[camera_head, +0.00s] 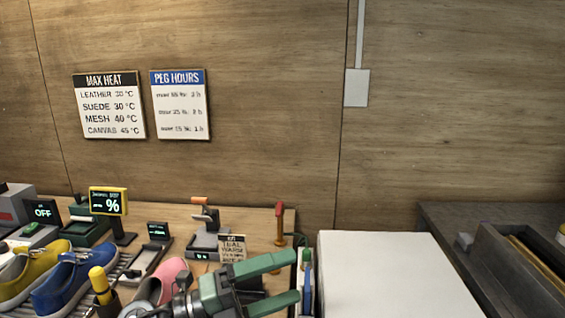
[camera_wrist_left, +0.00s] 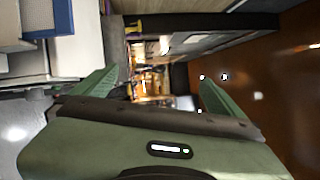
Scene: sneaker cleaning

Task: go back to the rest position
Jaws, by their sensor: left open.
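My left gripper (camera_head: 280,281) is in the lower middle of the head view, with its green fingers apart and pointing right. Nothing shows between the fingers. It is in front of the right end of the wooden bench, near a white box-like surface. In the left wrist view the two green fingers (camera_wrist_left: 155,88) are also spread, with no object between them. My right gripper is not in either view.
A yellow shoe (camera_head: 36,268), a blue shoe (camera_head: 75,284) and a pink shoe (camera_head: 172,278) are at the lower left. A yellow-framed display (camera_head: 108,201) stands behind them. A white flat top (camera_head: 392,276) is right of the gripper. A dark tray (camera_head: 520,268) is at far right.

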